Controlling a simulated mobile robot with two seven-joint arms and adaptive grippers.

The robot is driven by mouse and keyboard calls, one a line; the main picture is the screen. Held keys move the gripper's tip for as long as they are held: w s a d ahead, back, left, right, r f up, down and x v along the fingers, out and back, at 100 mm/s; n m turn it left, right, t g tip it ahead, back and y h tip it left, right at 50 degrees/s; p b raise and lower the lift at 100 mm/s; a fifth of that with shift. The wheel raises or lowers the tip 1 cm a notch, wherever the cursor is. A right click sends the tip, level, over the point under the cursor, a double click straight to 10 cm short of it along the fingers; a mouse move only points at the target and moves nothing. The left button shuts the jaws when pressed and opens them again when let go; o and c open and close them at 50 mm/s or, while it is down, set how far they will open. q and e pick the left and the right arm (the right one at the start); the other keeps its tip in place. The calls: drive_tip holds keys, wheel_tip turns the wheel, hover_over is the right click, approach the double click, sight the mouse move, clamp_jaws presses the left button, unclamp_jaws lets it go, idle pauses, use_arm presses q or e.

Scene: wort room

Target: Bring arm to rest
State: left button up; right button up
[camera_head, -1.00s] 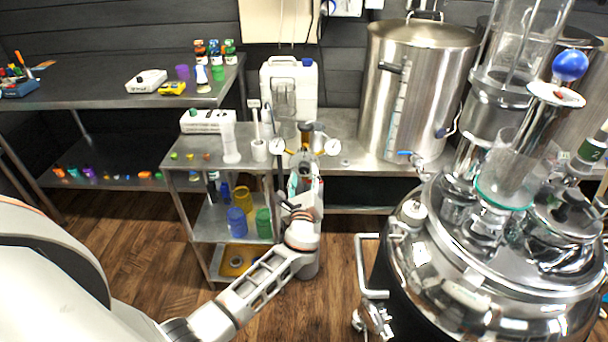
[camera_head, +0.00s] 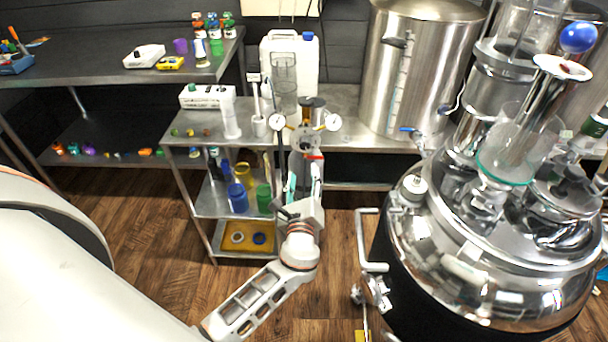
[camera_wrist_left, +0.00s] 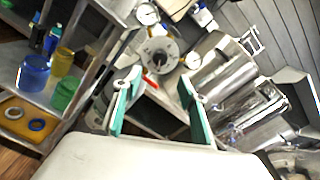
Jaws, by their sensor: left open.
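My left arm (camera_head: 262,298) comes in from the lower left, its wrist bent up and away from me. My left gripper (camera_head: 304,172) is open, with teal pads on its fingers. The gauged vessel (camera_wrist_left: 160,55) appears beyond the fingertips there. My right gripper is not in view.
A shelf cart (camera_head: 205,262) with blue, yellow and green cups stands left of the gripper. A large steel kettle (camera_head: 425,60) stands at the back. A shiny steel tank (camera_head: 480,270) with glassware fills the right. Wooden floor (camera_head: 150,225) is open at lower left.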

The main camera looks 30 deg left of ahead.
use_arm(q)
drive_tip(key=s+d+f+n+g+h, duration=0.2)
drive_tip(key=s+f+n+h, duration=0.15)
drive_tip(key=s+f, duration=0.3)
drive_tip(key=s+d+f+n+g+h, duration=0.2)
drive_tip(key=s+f+n, duration=0.35)
drive_tip(key=f, duration=0.25)
drive_tip(key=s+d+f+n+h, duration=0.1)
drive_tip(key=s+d+n+h, duration=0.1)
drive_tip(key=s+n, duration=0.3)
drive_tip(key=s+d+f+n+g+h+p, duration=0.1)
drive_tip(key=s+d+f+n+h, duration=0.1)
drive_tip(key=s+n, duration=0.4)
drive_tip(key=s+d+h, duration=0.1)
drive_tip(key=s+d, duration=0.1)
drive_tip(key=s, duration=0.2)
drive_tip(key=shift+s+n+g, duration=0.15)
drive_tip(key=shift+n+g, duration=0.15)
